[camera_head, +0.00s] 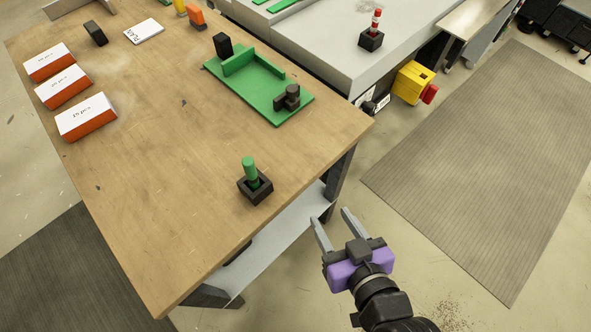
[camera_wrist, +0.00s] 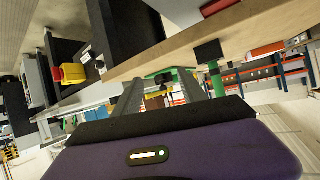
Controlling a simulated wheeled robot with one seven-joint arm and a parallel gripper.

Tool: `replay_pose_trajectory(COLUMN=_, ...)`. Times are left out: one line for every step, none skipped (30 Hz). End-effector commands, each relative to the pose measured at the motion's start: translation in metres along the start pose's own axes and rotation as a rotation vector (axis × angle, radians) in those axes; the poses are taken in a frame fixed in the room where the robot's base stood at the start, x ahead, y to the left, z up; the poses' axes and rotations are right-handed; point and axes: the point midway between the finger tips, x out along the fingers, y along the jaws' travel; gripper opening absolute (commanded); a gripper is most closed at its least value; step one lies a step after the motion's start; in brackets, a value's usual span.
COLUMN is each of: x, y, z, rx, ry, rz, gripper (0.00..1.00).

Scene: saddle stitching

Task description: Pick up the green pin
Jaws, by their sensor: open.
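The green pin (camera_head: 251,170) stands upright, tilted slightly, in a small black holder (camera_head: 256,190) near the wooden table's (camera_head: 190,170) right edge. In the wrist view the scene looks turned over; a green stick that looks like the pin (camera_wrist: 215,82) hangs below a black block (camera_wrist: 208,52), right of the fingers. My gripper (camera_head: 331,214), with a purple body, is open and empty. It is beyond the table's edge, to the lower right of the pin and apart from it. Its two grey fingers also show in the wrist view (camera_wrist: 161,84).
A green fixture (camera_head: 235,83) with a dark clamp lies on the table behind the pin. Several orange-and-white boxes (camera_head: 86,117) stand at the left. A grey bench (camera_head: 335,40) with a red-and-white pin (camera_head: 374,22) is at the back. The table around the holder is clear.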

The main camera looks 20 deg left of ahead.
Motion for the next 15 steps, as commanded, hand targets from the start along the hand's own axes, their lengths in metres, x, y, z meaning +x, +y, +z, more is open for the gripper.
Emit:
replay_pose_trajectory(x=0.016, y=-0.014, z=-0.018, rx=-0.040, ry=0.004, rz=-0.063, gripper=0.49)
replay_pose_trajectory(x=0.024, y=-0.023, z=-0.025, rx=-0.063, ry=-0.002, rz=-0.099, gripper=0.49)
replay_pose_trajectory(x=0.032, y=-0.035, z=-0.035, rx=-0.093, ry=-0.008, rz=-0.147, gripper=0.49)
replay_pose_trajectory(x=0.037, y=-0.043, z=-0.043, rx=-0.116, ry=-0.011, rz=-0.179, gripper=0.49)
replay_pose_trajectory(x=0.041, y=-0.051, z=-0.049, rx=-0.137, ry=-0.015, rz=-0.211, gripper=0.49)
replay_pose_trajectory(x=0.046, y=-0.061, z=-0.057, rx=-0.165, ry=-0.019, rz=-0.249, gripper=0.49)
replay_pose_trajectory(x=0.048, y=-0.068, z=-0.063, rx=-0.183, ry=-0.022, rz=-0.275, gripper=0.49)
replay_pose_trajectory(x=0.050, y=-0.074, z=-0.067, rx=-0.201, ry=-0.024, rz=-0.298, gripper=0.49)
replay_pose_trajectory(x=0.052, y=-0.081, z=-0.073, rx=-0.222, ry=-0.026, rz=-0.324, gripper=0.49)
replay_pose_trajectory(x=0.054, y=-0.086, z=-0.076, rx=-0.235, ry=-0.029, rz=-0.341, gripper=0.49)
replay_pose_trajectory(x=0.055, y=-0.089, z=-0.079, rx=-0.246, ry=-0.030, rz=-0.355, gripper=0.49)
replay_pose_trajectory(x=0.056, y=-0.094, z=-0.082, rx=-0.258, ry=-0.033, rz=-0.370, gripper=0.49)
replay_pose_trajectory(x=0.056, y=-0.096, z=-0.084, rx=-0.265, ry=-0.033, rz=-0.379, gripper=0.49)
replay_pose_trajectory(x=0.057, y=-0.098, z=-0.084, rx=-0.270, ry=-0.034, rz=-0.385, gripper=0.49)
replay_pose_trajectory(x=0.059, y=-0.101, z=-0.085, rx=-0.275, ry=-0.035, rz=-0.391, gripper=0.49)
